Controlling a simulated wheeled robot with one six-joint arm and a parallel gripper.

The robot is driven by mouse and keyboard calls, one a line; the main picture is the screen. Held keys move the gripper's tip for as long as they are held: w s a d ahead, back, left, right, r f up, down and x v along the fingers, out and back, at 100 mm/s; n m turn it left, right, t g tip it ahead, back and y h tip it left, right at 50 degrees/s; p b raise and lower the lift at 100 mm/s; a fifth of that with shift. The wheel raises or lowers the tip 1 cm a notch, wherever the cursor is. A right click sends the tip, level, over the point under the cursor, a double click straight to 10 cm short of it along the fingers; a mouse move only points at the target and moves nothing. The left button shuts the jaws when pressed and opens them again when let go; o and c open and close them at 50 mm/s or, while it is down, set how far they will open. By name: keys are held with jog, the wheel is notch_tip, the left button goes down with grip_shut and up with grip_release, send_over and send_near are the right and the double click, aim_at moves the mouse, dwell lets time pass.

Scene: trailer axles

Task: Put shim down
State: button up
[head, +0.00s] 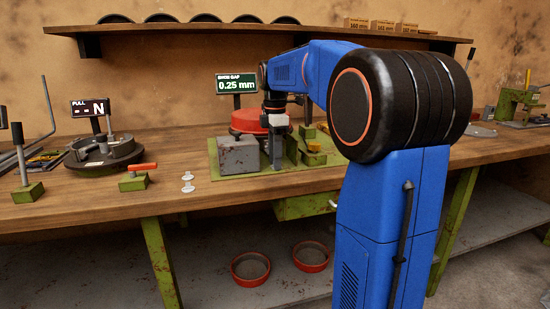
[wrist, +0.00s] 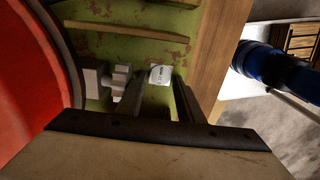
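My gripper (head: 278,160) points down over the green fixture (head: 310,160), at the right side of a grey block (head: 238,155). In the wrist view its two dark fingers (wrist: 160,88) stand a little apart. A small white tag with dark print, likely the shim (wrist: 160,75), shows between the fingertips and fills most of the gap. Whether the fingers touch it is too small to tell. The red round part (wrist: 25,85) is close on the left in the wrist view. In the head view the shim at the gripper cannot be made out.
Small white pieces (head: 187,182) lie on the wooden bench (head: 240,190) left of the fixture. A display (head: 236,84) behind reads 0.25 mm. A round gauge stand (head: 103,150) and an orange-handled clamp (head: 138,174) stand further left. The bench's front edge is close to the fixture.

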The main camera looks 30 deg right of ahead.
notch_tip(320, 180, up, 12)
jog(key=s+a+f+m+t, duration=0.1)
jog(key=s+a+f+m, duration=0.35)
jog(key=s, duration=0.35)
jog(key=s+a+f+m+t, duration=0.1)
jog(key=s+a+f+m, duration=0.2)
jog(key=s+a+f, duration=0.3)
jog(key=s+a+f+m+t, duration=0.1)
jog(key=s+a+f+m, duration=0.1)
jog(key=s+f, duration=0.6)
jog(key=s+a+f+m+t, duration=0.1)
jog(key=s+a+f+m, duration=0.2)
jog(key=s+f+m, duration=0.2)
jog(key=s+f, duration=0.3)
jog(key=f, duration=0.1)
jog(key=shift+s+f+t, duration=0.2)
jog(key=shift+f+t, duration=0.05)
jog(key=shift+t, duration=0.15)
